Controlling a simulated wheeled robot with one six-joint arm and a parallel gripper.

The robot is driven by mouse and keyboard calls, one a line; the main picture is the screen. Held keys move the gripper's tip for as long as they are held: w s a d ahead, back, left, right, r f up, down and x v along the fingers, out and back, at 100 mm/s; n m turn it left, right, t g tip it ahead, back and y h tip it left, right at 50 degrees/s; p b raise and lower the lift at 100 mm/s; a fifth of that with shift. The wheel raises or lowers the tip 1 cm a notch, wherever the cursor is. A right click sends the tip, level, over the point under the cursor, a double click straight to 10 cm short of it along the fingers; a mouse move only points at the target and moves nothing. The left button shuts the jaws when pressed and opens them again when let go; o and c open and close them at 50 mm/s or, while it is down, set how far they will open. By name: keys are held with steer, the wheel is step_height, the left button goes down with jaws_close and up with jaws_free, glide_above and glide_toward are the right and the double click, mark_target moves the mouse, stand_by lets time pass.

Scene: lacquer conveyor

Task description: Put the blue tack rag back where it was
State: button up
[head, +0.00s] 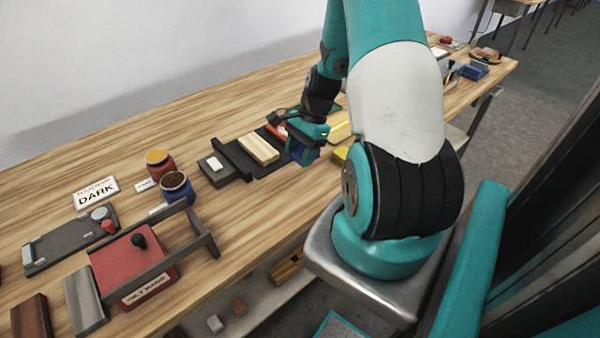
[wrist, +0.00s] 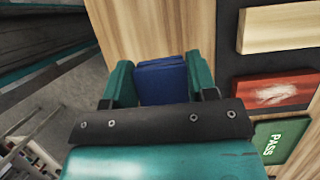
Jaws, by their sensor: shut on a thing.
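The blue tack rag (wrist: 161,82) is a folded dark blue cloth between the two teal fingers of my gripper (wrist: 162,85) in the wrist view. The gripper is shut on it, over the front part of the wooden bench (wrist: 140,30). In the head view my gripper (head: 306,150) is at the front side of the bench, beside a dark tray, and a little of the blue rag (head: 300,156) shows below the fingers. I cannot tell whether the rag touches the bench.
The dark tray (wrist: 229,64) holds a pale wood block (wrist: 282,28) and a red block with a whitish patch (wrist: 272,92). A green PASS card (wrist: 281,141) lies beside it. In the head view, a red press-like box (head: 130,262) and two jars (head: 176,187) stand left. Bare bench lies behind the tray.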

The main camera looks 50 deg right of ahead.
mark_target(296, 184)
step_height(296, 184, down, 8)
steer(key=shift+r+p, duration=0.1)
steer(key=shift+p, duration=0.3)
steer(key=o, duration=0.9)
